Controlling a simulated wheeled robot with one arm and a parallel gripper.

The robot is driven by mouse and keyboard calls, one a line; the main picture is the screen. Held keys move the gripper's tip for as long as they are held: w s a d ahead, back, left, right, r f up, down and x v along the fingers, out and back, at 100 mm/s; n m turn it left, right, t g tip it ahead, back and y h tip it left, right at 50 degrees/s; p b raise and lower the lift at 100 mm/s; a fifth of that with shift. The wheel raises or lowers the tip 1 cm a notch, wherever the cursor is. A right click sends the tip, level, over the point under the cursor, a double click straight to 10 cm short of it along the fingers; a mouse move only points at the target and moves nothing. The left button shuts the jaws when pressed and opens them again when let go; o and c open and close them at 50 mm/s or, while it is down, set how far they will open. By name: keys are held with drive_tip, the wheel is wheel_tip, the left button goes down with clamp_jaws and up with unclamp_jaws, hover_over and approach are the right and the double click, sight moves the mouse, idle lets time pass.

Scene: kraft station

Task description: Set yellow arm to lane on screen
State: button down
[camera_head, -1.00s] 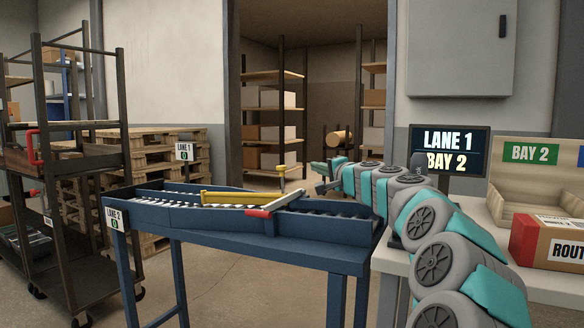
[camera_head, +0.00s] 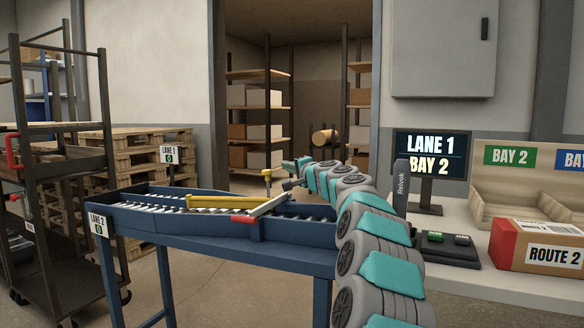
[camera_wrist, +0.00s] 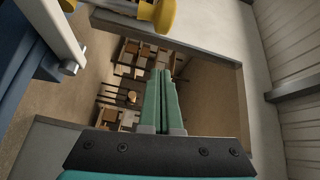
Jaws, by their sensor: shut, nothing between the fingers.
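The screen (camera_head: 432,155) reads LANE 1 and BAY 2. The yellow arm (camera_head: 232,202) lies lengthwise over the blue conveyor (camera_head: 215,232), its free end to the left; which lane it closes is unclear. A pale lever (camera_head: 270,204) with a red end rises to the right beside it, near an upright yellow knob (camera_head: 267,175). My gripper (camera_head: 287,166) is shut and empty, just right of the knob and apart from it. In the wrist view, my gripper's green fingers (camera_wrist: 160,75) are together, below the yellow knob (camera_wrist: 155,12) and the pale bar (camera_wrist: 57,30).
The LANE 1 sign (camera_head: 169,154) stands behind the conveyor; the LANE 2 sign (camera_head: 98,225) is at its near left end. On the right table are a button box (camera_head: 447,250), a ROUTE 2 parcel (camera_head: 540,245) and bay bins (camera_head: 510,195). A dark cart (camera_head: 60,180) stands left.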

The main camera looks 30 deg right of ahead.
sight(269, 172)
drive_tip(key=shift+s+a+f+b, duration=0.1)
drive_tip(key=shift+a+f, duration=0.05)
drive_tip(key=shift+a, duration=0.5)
drive_tip(key=shift+s+a+f+b, duration=0.1)
drive_tip(key=shift+a+f, duration=0.05)
drive_tip(key=shift+a, duration=0.5)
drive_tip(key=shift+s+a+f+b, duration=0.1)
drive_tip(key=shift+a+f, duration=0.05)
drive_tip(key=shift+a, duration=0.5)
drive_tip(key=s+a+h+b, duration=0.1)
drive_tip(key=s+a+m+h+b, duration=0.1)
drive_tip(key=a+b, duration=0.1)
drive_tip(key=shift+s+f, duration=0.1)
drive_tip(key=shift+s, duration=0.1)
drive_tip(key=shift+s+a+m+h+b, duration=0.3)
drive_tip(key=shift+s+a+m+h, duration=0.5)
drive_tip(key=shift+h, duration=0.4)
drive_tip(key=shift+s+a+m+g+h+p, duration=0.3)
drive_tip(key=shift+s+a+h, duration=0.35)
drive_tip(key=shift+a, duration=0.4)
drive_tip(key=shift+s+a+m+g+h+p, duration=0.15)
drive_tip(key=shift+s+a+m+h, duration=0.35)
drive_tip(key=shift+s+a, duration=0.45)
drive_tip(key=shift+s+a+m+g+h+p, duration=0.15)
drive_tip(key=shift+s+a+m+h+p, duration=0.15)
drive_tip(key=shift+s+a+h, duration=0.55)
drive_tip(key=shift+w+a+y, duration=0.2)
drive_tip(key=shift+a+y, duration=0.1)
